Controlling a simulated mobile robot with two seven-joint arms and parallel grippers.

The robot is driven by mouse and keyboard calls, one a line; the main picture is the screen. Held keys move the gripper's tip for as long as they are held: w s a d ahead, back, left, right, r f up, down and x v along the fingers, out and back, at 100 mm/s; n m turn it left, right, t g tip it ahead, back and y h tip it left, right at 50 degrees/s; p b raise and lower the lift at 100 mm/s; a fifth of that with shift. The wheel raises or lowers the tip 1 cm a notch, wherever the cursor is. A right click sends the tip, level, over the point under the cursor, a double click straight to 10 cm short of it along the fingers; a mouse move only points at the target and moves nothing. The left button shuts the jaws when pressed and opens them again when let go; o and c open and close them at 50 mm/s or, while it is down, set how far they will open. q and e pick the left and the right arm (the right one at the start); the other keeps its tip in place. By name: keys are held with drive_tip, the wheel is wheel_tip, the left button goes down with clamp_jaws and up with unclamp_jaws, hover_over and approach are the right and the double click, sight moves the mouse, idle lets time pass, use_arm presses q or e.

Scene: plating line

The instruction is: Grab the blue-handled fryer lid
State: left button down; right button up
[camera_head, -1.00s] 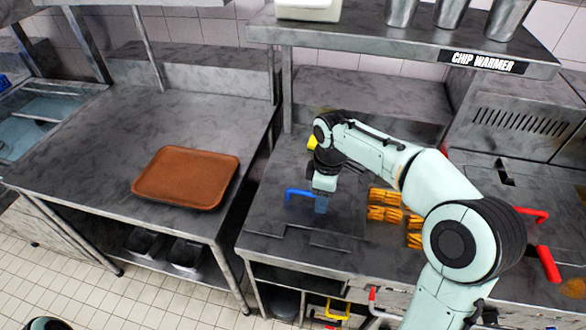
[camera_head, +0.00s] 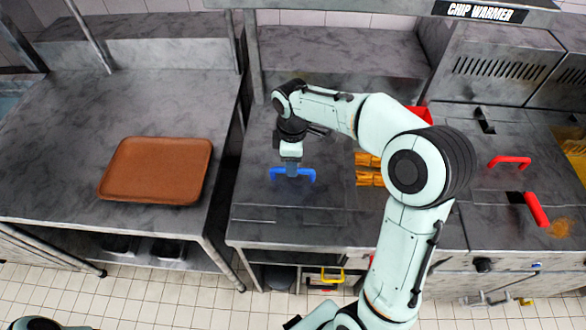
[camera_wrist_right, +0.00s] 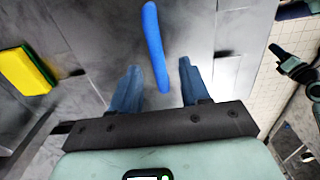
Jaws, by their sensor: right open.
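The blue handle (camera_head: 308,175) of the fryer lid (camera_head: 290,195) shows on the grey counter in the head view. The lid is a flat dark grey metal panel. My right gripper (camera_head: 292,172) is over the handle's middle and hides part of it. In the right wrist view, the blue handle (camera_wrist_right: 152,35) runs lengthwise between the two open fingers of my right gripper (camera_wrist_right: 158,67). There is a gap on both sides, and I cannot tell the height left between fingertips and handle.
Fried food (camera_head: 368,178) lies right of the lid, partly behind my right arm. Red handles (camera_head: 510,161) are farther right. A brown tray (camera_head: 155,170) lies on the left table. A yellow and green sponge (camera_wrist_right: 25,70) shows in the right wrist view.

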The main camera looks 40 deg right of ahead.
wheel_tip(320, 180, down, 5)
drive_tip(key=shift+w+d+f, duration=0.1)
drive_tip(key=shift+w, duration=0.1)
clamp_jaws()
